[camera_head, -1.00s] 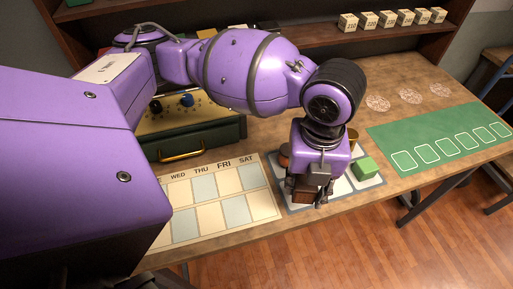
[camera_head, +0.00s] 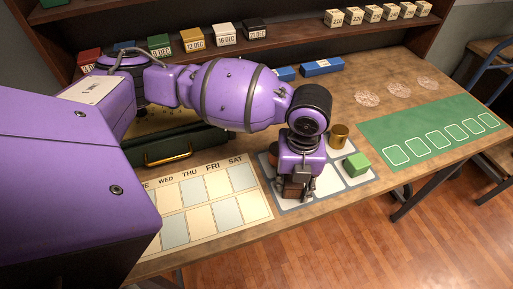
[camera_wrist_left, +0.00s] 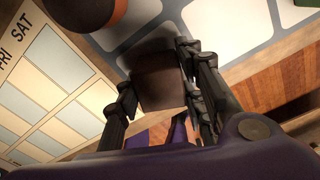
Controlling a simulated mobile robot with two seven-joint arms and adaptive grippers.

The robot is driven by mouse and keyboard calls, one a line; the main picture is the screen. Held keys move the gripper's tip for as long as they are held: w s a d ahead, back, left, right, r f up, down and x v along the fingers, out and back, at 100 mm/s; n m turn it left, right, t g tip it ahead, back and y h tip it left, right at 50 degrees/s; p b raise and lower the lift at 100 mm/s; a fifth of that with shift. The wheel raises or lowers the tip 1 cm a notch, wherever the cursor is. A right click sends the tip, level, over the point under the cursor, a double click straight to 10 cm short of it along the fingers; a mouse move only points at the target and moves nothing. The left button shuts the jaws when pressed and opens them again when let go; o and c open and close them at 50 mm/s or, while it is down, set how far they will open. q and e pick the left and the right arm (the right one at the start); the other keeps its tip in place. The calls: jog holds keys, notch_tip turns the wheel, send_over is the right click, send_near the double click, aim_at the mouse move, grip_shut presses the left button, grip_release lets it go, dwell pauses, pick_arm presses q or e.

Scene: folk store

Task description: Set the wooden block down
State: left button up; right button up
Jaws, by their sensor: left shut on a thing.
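My left gripper (camera_head: 294,190) points down over the front left part of a grey mat with pale square cells (camera_head: 284,207). It is shut on a dark brown wooden block, which shows between the fingers in the left wrist view (camera_wrist_left: 158,80). In the head view the gripper hides most of the block. The block is at or just above the mat; I cannot tell whether it touches. A reddish-brown round object (camera_head: 273,155) is partly hidden behind the gripper. My right gripper is not in view.
A calendar sheet (camera_head: 203,207) lies left of the mat, and a green card mat (camera_head: 430,133) lies to the right. A green case with a brass handle (camera_head: 170,157) stands behind the calendar. Shelves with dated boxes (camera_head: 193,40) line the back.

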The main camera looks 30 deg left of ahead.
pick_arm(q)
jog(key=o, duration=1.2)
jog(key=shift+w, duration=0.1)
jog(key=shift+c, duration=0.2)
notch_tip(320, 180, up, 12)
jog(key=p, duration=0.1)
jog(key=shift+r, duration=0.15)
